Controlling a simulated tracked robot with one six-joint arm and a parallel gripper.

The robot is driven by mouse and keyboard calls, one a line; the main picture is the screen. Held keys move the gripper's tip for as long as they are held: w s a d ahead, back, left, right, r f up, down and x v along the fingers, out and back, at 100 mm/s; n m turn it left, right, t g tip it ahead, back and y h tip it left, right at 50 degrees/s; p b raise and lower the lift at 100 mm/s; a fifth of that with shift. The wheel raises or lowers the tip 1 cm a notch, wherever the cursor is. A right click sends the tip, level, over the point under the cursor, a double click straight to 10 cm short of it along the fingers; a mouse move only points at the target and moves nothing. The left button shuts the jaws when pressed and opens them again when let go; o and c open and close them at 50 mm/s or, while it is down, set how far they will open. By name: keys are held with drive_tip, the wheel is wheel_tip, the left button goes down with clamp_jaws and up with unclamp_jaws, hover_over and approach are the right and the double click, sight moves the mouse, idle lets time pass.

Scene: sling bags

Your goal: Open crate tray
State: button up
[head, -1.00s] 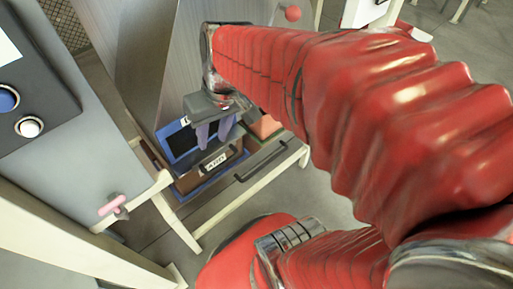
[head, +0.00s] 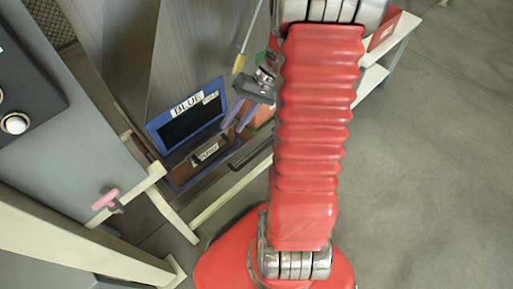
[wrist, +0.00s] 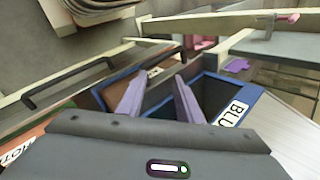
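A blue-framed crate (head: 163,122) with a dark inside and a "BLUE" label stands low beside the grey cabinet. Below its opening is a brown front (head: 181,170) with a black handle and a white label. In the wrist view, the crate's blue rim (wrist: 249,93) and brown front (wrist: 112,92) lie beyond the fingers. My gripper (head: 238,114) has purple fingers and is just right of the crate in the head view. In the wrist view my gripper (wrist: 158,98) is open, with a visible gap and nothing held. Contact with the crate cannot be told.
A dark bar handle (head: 250,153) is on the unit right of the crate; an orange-red box (head: 264,113) is partly hidden. A pale frame (head: 215,205) runs below. A grey table with a pink knob (head: 105,199) is at left. Open floor lies right.

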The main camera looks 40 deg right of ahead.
drive_tip(key=s+d+f+m+t+y, duration=0.3)
drive_tip(key=d+f+m+t, duration=0.15)
drive_tip(key=d+f, duration=0.8)
drive_tip(key=m+t+h, duration=0.4)
drive_tip(key=m+t, duration=0.1)
drive_tip(key=t, duration=0.4)
approach(259, 152)
drive_tip(key=s+d, duration=0.2)
drive_tip(key=s, duration=0.1)
drive_tip(key=shift+w+d+r+g, duration=0.1)
drive_tip(key=shift+d+g, duration=0.05)
drive_tip(key=shift+g, duration=0.1)
drive_tip(key=shift+w, duration=0.1)
drive_tip(key=shift+x, duration=6.85)
drive_tip(key=shift+c, duration=0.4)
clamp_jaws()
